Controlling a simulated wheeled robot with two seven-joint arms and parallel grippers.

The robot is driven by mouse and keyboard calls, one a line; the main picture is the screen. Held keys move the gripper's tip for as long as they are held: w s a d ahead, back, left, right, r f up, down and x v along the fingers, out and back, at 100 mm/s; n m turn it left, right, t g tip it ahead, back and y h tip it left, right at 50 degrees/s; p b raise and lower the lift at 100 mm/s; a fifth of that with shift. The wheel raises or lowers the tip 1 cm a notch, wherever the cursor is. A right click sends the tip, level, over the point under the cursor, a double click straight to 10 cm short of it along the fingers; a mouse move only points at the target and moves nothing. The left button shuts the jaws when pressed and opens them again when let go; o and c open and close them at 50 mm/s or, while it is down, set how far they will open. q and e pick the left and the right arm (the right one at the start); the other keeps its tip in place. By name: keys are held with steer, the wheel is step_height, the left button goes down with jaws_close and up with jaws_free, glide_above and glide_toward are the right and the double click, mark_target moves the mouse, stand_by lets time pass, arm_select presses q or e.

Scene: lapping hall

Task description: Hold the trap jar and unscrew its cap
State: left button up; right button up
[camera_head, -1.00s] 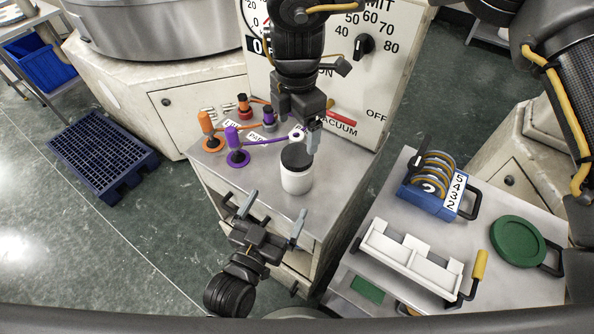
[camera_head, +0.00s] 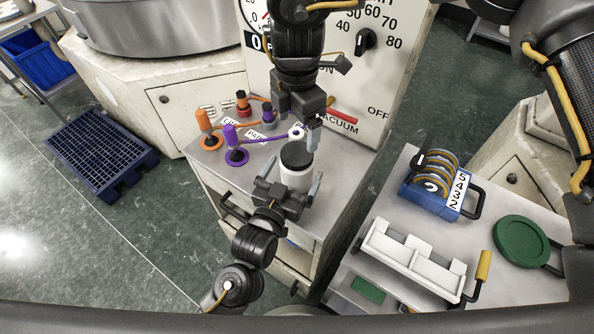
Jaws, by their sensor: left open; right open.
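The trap jar (camera_head: 296,174) is a white jar standing upright on the grey cabinet top, with a dark cap (camera_head: 297,154) on it. My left gripper (camera_head: 292,179) is open low at the jar, its fingers on either side of the white body. I cannot tell whether they touch it. My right gripper (camera_head: 305,132) is open above and just behind the cap, with one finger showing at the right. Its other finger is hard to make out.
Orange (camera_head: 206,128) and purple (camera_head: 234,144) valve handles stand left of the jar. Behind is a panel with a vacuum dial and knob (camera_head: 364,44). At right, a table holds a blue rack of discs (camera_head: 431,199), a white tray (camera_head: 413,258) and a green disc (camera_head: 519,241).

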arm_select(q)
steer(key=shift+w+d, duration=0.2)
steer(key=shift+w, duration=0.25)
